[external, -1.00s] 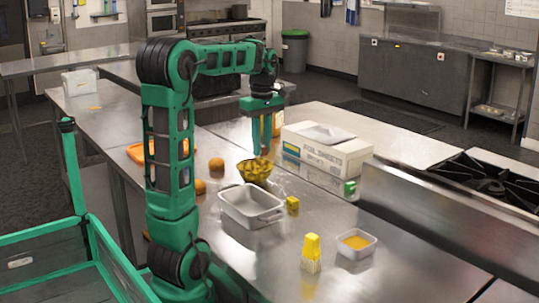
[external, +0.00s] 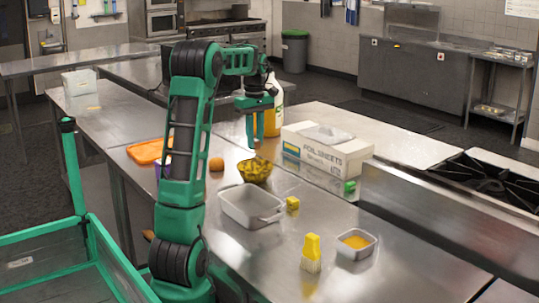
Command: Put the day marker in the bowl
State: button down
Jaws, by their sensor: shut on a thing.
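The bowl (external: 255,171) is yellow with dark patches and stands on the steel counter, behind the grey metal pan. My gripper (external: 252,143) points down above the bowl, near its far side and apart from it. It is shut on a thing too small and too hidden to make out. I cannot tell which thing is the day marker. A small yellow block (external: 292,203) lies right of the pan, and a small green block (external: 349,186) lies by the front of the foil box.
The metal pan (external: 232,220), a yellow brush (external: 311,252) and a small tub with orange contents (external: 357,243) stand nearer. The foil sheets box (external: 327,155) and a yellow bottle (external: 273,115) stand close to my gripper. An orange tray (external: 147,151) and a round brown item (external: 216,164) lie left.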

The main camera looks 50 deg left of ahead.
aim_at(255, 160)
jog(key=shift+f, duration=4.1)
jog(key=c, duration=1.5)
grip_release()
jog(key=shift+r, duration=0.1)
jog(key=shift+r, duration=3.45)
jog(key=shift+d, duration=0.1)
